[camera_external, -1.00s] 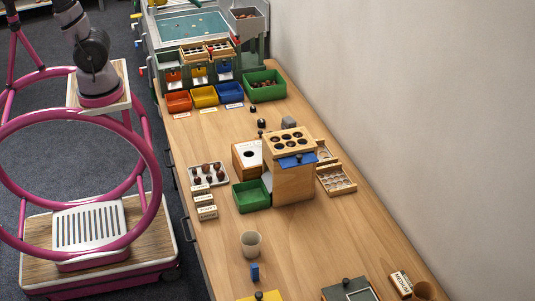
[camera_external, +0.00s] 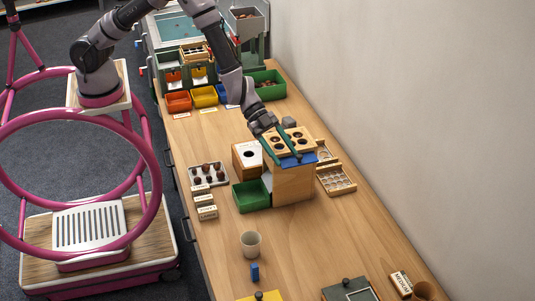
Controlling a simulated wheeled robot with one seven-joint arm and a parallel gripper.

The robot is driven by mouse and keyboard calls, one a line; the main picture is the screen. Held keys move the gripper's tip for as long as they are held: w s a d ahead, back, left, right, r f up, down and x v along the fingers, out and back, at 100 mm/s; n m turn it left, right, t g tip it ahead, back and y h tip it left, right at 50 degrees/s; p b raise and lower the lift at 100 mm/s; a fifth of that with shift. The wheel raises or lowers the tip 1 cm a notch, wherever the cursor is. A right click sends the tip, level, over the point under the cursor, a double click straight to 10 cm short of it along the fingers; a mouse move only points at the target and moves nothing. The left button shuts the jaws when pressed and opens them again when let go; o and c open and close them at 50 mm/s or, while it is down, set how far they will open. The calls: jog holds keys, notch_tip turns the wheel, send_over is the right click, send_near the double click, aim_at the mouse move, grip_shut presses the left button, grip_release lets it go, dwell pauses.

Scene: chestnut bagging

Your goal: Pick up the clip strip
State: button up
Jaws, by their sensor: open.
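No part is clearly recognisable as the clip strip. A flat blue piece (camera_external: 302,159) lies at the front top edge of the wooden box with holes (camera_external: 293,186), and I cannot tell whether it is the strip. My gripper (camera_external: 289,160) is over this box, pointing down toward the front, with its two teal fingers spread apart. The fingertips are close to the blue piece; I cannot tell whether they touch it. The fingers and wrist hide part of the box's top and some of its holes. I see nothing held between the fingers.
A green bin (camera_external: 251,195) and a tray of chestnuts (camera_external: 208,174) stand left of the box. Wooden trays with round recesses (camera_external: 337,180) are on its right. A beige cup (camera_external: 250,244) and a small blue block (camera_external: 255,272) stand in front, with bare table around them.

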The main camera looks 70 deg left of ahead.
jog(key=s+d+f+g+h, duration=0.2)
jog(key=s+d+f, duration=0.5)
jog(key=f, duration=0.2)
jog(key=m+g+h, duration=0.1)
jog(key=g, duration=0.1)
send_near(255, 266)
jog(key=x, duration=0.3)
jog(key=shift+d+f, duration=0.2)
jog(key=shift+f, duration=0.2)
jog(key=shift+x, duration=3.15)
grip_shut()
